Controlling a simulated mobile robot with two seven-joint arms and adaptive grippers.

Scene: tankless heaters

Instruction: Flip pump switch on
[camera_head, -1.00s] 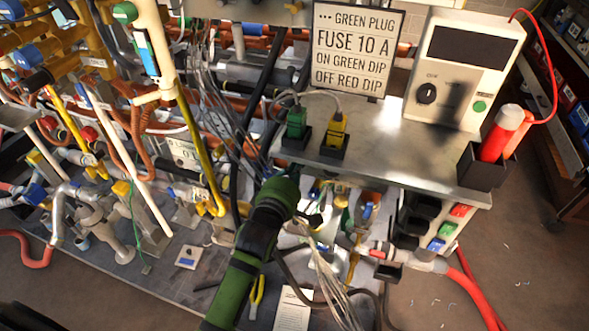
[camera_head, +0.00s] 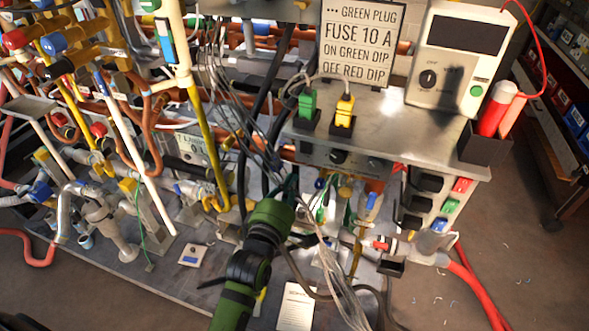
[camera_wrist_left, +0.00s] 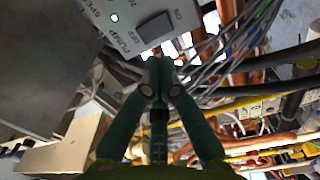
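The pump switch (camera_wrist_left: 157,27) is a dark rocker on a light grey panel in the left wrist view, with PUMP, OFF and ON lettering beside it. A small green light (camera_wrist_left: 114,17) glows on that panel. My left gripper (camera_wrist_left: 156,70) has its green fingers together, with nothing seen between them. Its tips point at the panel just below the switch; I cannot tell if they touch it. In the head view the left gripper (camera_head: 290,190) is below the metal shelf, mostly hidden behind its wrist. Which way the rocker is tipped is unclear. My right gripper is out of view.
The metal shelf (camera_head: 400,126) carries a green plug (camera_head: 307,104), a yellow plug (camera_head: 344,112) and a grey meter box (camera_head: 462,58). Loose grey wires (camera_head: 245,140) hang close by the gripper. Pipes crowd the left. A sign (camera_head: 362,43) stands behind the shelf.

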